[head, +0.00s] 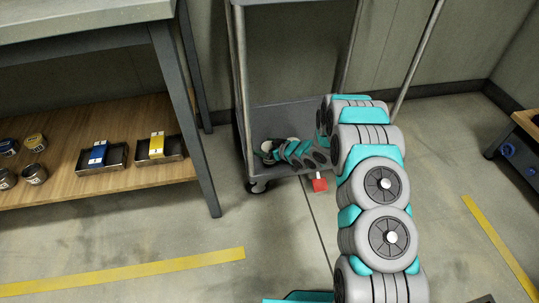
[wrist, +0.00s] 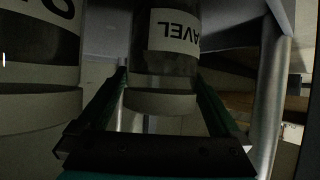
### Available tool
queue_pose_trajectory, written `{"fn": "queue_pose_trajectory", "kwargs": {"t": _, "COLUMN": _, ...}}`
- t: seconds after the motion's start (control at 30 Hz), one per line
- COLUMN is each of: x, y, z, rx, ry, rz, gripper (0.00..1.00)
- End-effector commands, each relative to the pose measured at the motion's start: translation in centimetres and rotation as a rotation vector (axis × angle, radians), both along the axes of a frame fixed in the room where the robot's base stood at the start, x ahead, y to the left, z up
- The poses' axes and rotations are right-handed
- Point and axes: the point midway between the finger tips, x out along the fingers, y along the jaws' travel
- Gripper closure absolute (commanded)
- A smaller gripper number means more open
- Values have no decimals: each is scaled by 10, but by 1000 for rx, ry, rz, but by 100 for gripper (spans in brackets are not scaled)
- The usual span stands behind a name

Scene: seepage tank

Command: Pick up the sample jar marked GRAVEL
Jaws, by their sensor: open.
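The GRAVEL jar (wrist: 166,66) is at the top middle of the wrist view, its white label upside down with "AVEL" readable and dark contents behind it. Its upper part is cut off by the frame. My gripper (wrist: 161,82) is open, with one finger on each side of the jar; I cannot tell whether either touches it. In the head view my arm reaches down to the grey cart's lower shelf (head: 283,116), and my gripper (head: 272,149) is small and partly hidden among pale round shapes there.
A second labelled jar (wrist: 38,60) stands close on the left in the wrist view. A metal cart post (wrist: 270,90) is close on the right. A workbench with a wooden lower shelf (head: 70,185) holds jars and trays at left. A red pedal-like piece (head: 319,185) is by the cart.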

Motion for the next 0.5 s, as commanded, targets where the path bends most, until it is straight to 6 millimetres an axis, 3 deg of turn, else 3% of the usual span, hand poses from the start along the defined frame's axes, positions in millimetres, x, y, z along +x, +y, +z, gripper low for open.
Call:
{"fn": "queue_pose_trajectory", "kwargs": {"t": 0.13, "x": 0, "y": 0, "z": 1, "rx": 0, "ry": -1, "rz": 0, "gripper": 2}}
{"fn": "queue_pose_trajectory", "kwargs": {"t": 0.5, "x": 0, "y": 0, "z": 1, "rx": 0, "ry": -1, "rz": 0, "gripper": 44}}
